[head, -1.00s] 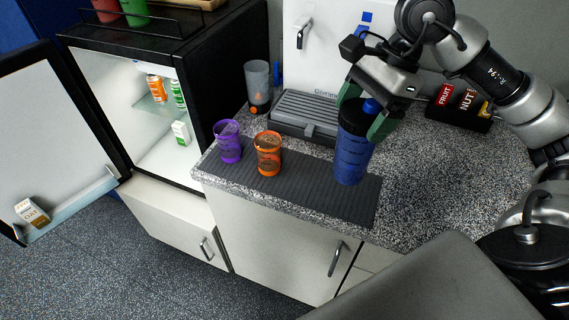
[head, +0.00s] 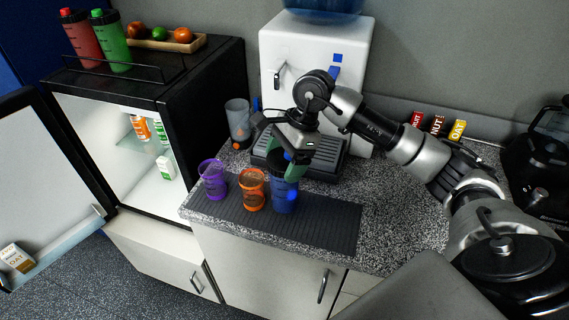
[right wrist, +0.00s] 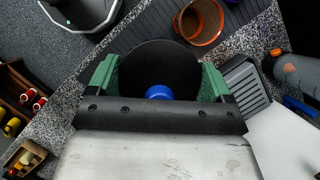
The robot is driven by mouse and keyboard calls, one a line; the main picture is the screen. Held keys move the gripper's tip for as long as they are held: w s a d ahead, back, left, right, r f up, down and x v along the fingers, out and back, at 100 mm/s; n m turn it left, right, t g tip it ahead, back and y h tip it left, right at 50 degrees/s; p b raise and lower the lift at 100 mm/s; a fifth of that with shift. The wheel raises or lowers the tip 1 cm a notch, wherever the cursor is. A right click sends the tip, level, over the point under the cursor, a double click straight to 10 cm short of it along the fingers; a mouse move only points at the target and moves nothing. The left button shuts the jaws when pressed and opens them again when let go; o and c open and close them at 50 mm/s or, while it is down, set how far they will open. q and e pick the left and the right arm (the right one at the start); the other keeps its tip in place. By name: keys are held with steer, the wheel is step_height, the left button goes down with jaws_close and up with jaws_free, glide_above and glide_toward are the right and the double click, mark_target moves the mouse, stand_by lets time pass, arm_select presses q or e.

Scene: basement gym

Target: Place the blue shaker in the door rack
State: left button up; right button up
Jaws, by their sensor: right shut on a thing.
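The blue shaker (head: 284,197) has a blue body and a dark lid with a blue cap. It is upright, just right of the orange cup, at or slightly above the dark mat (head: 330,228); I cannot tell if it touches. My right gripper (head: 286,167) is shut around its top. The right wrist view shows the shaker's black lid (right wrist: 150,62) between the green fingers (right wrist: 158,85). The door rack (head: 62,245) is a pale shelf low on the open fridge door at the left, with an oat carton (head: 17,258) at its far left end. My left gripper is not in view.
The orange cup (head: 252,190) and purple cup (head: 213,180) stand left of the shaker. The open fridge (head: 185,120) is left of the counter. The rack right of the carton is clear.

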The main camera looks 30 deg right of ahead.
steer(key=shift+f, duration=1.3)
steer(key=shift+f, duration=0.2)
steer(key=o, duration=1.4)
steer(key=shift+r, duration=0.1)
